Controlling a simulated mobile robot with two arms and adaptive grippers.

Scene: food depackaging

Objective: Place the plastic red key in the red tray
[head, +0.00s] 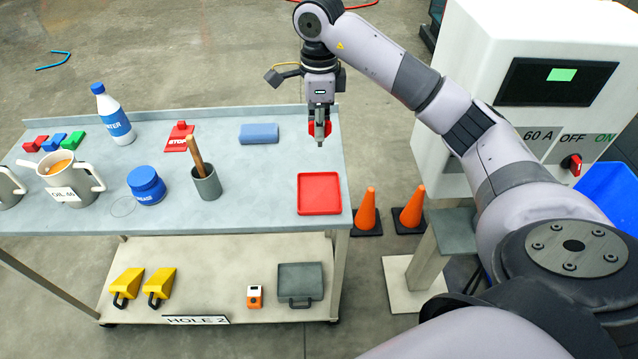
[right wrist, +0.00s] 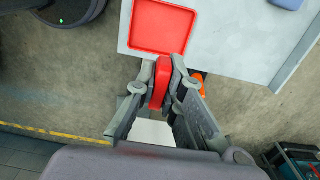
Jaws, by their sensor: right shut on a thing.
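The red tray (head: 319,208) is a shallow square tray lying empty on the right end of the grey table. It also shows in the right wrist view (right wrist: 162,27). My right gripper (head: 320,138) points down, behind the tray in the head view, near the table's far right corner. It is shut on the plastic red key (right wrist: 161,82), which sits between its fingers in the right wrist view. In the head view, red parts of the key show on both sides of the fingers, which partly hide it. The key is apart from the tray. My left gripper is not in view.
Orange cones (head: 366,210) stand right of the table. A white cabinet (head: 460,60) stands at the right.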

